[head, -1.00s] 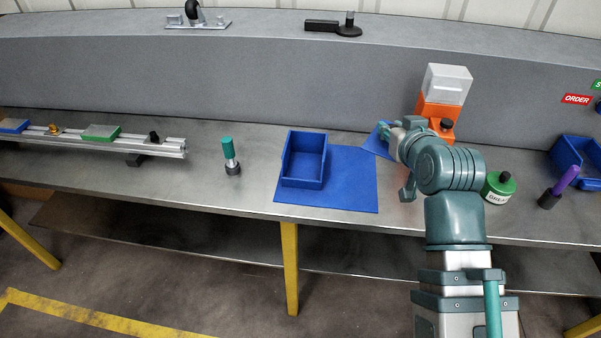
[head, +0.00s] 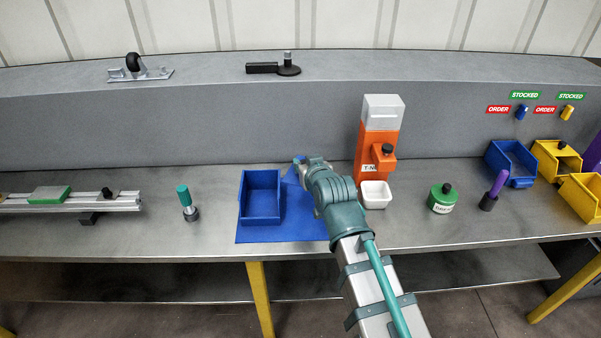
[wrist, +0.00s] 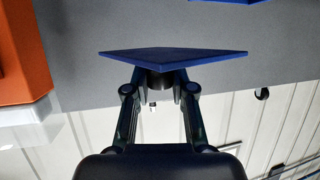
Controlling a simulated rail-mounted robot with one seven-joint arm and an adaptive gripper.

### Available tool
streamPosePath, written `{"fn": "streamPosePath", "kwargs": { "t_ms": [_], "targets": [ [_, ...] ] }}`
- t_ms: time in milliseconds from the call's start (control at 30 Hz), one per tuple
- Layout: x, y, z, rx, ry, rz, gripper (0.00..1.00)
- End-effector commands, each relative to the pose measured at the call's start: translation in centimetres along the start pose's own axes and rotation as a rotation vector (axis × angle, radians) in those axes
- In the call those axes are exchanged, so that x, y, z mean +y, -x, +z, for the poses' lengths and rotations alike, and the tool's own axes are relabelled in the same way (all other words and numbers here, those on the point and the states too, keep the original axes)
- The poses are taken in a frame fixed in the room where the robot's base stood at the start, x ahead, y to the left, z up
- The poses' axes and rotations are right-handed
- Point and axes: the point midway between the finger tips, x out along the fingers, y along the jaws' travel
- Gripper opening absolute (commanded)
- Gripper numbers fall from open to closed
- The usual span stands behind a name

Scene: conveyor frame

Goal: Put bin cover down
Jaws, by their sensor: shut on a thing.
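The bin cover is a flat blue plate (wrist: 172,60) with a dark knob. In the wrist view my gripper (wrist: 160,88) is shut on that knob, and the plate looks tilted. In the head view a sliver of the cover (head: 290,174) shows beside my gripper (head: 306,168), just right of the open blue bin (head: 262,196); my wrist hides the rest. The bin stands uncovered on a blue mat (head: 282,231). A blue edge (wrist: 230,1) at the top of the wrist view is too cropped to identify.
An orange dispenser (head: 378,138) and a white tub (head: 375,195) stand right of my arm. A green-lidded jar (head: 442,199) is farther right. A teal-handled tool (head: 187,203) stands left of the bin, with bare table between them.

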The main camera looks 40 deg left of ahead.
Motion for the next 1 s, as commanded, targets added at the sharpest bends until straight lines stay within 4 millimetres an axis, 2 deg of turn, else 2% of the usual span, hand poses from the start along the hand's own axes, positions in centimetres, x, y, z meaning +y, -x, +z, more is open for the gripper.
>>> {"fn": "streamPosePath", "kwargs": {
  "t_ms": [100, 400, 633, 1000],
  "targets": [
    [-0.3, -1.3, 0.6, -0.001, 0.000, -0.001, 0.00],
    [-0.6, -2.7, 1.4, -0.001, -0.001, -0.001, 0.00],
    [-0.5, -3.4, 3.9, -0.002, -0.001, 0.000, 0.00],
    [-0.5, -3.6, 4.3, 0.000, -0.001, 0.000, 0.00]
  ]
}}
